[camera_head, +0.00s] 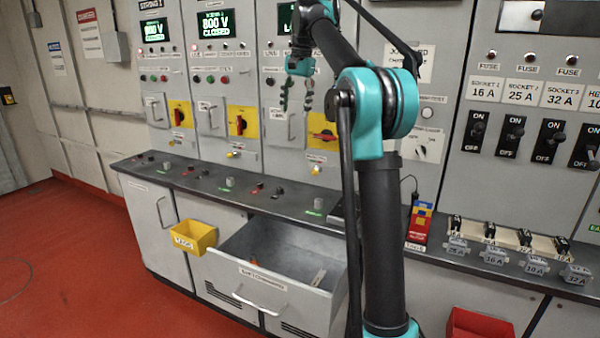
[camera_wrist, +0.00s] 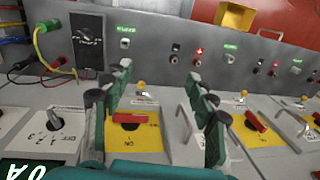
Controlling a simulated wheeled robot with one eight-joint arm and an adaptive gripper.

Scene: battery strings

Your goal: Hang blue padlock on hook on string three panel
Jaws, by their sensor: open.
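My gripper (camera_head: 296,96) is open, its fingers pointing down in front of the third panel from the left. In the wrist view my gripper (camera_wrist: 162,72) is also open, with nothing held between its fingers. The third panel (camera_head: 283,152) has a red handle on a yellow plate (camera_head: 322,138), right of my gripper. Below that handle is a small yellow fitting (camera_head: 317,170); whether it is the hook, I cannot tell. In the wrist view a yellow plate (camera_wrist: 150,138) and yellow fitting (camera_wrist: 141,85) show between the fingers. I cannot make out a blue padlock in either view.
A grey counter (camera_head: 150,168) runs below the panels. An open drawer (camera_head: 228,277) and a yellow bin (camera_head: 207,238) stick out below it. A red, yellow and blue item (camera_head: 419,225) stands on the counter right of my arm. Red floor (camera_head: 70,270) is clear at left.

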